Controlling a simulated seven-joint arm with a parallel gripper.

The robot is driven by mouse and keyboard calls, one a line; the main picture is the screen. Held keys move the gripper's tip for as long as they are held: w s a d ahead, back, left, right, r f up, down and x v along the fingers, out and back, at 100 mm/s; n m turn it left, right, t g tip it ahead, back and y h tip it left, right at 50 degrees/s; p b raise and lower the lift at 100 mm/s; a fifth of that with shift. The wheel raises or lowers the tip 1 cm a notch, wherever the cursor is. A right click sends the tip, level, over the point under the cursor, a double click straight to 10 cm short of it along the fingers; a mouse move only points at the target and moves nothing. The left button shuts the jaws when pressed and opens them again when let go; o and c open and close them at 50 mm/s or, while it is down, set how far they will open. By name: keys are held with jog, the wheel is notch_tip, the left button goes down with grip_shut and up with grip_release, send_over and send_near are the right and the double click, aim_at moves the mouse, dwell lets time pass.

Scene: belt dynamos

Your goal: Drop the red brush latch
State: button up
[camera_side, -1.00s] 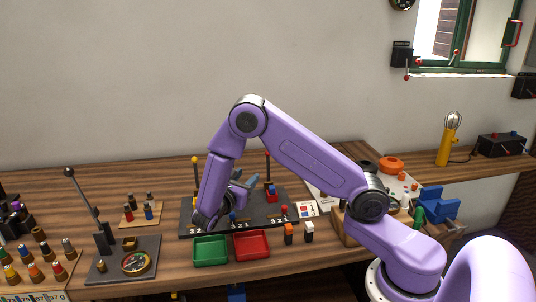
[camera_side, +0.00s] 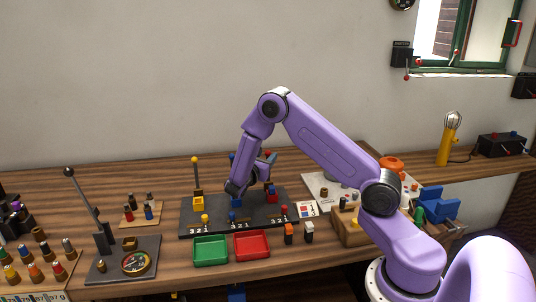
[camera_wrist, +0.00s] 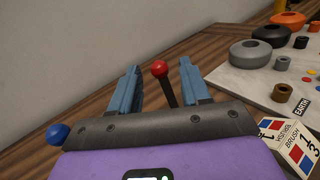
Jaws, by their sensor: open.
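The red brush latch shows in the wrist view as a dark upright rod with a red ball on top (camera_wrist: 159,69). The ball stands between my two blue fingers, with space visible on both sides. My gripper (camera_wrist: 158,85) is open and holds nothing. In the side view my gripper (camera_side: 266,163) is over the right part of the black base (camera_side: 222,230), above a red block (camera_side: 271,195). A blue ball (camera_wrist: 53,135) shows left of my gripper in the wrist view.
A yellow-topped rod (camera_side: 194,160) stands on the base's left part. Green (camera_side: 210,250) and red (camera_side: 252,245) trays lie in front. A brush card (camera_side: 306,209) and a pale board (camera_wrist: 284,85) with grey rings are to the right.

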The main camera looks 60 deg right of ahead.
jog(key=shift+w+d, duration=0.15)
jog(key=shift+d, duration=0.55)
jog(key=shift+w+d, duration=0.1)
jog(key=shift+d, duration=0.6)
grip_shut()
jog(key=shift+a, duration=0.15)
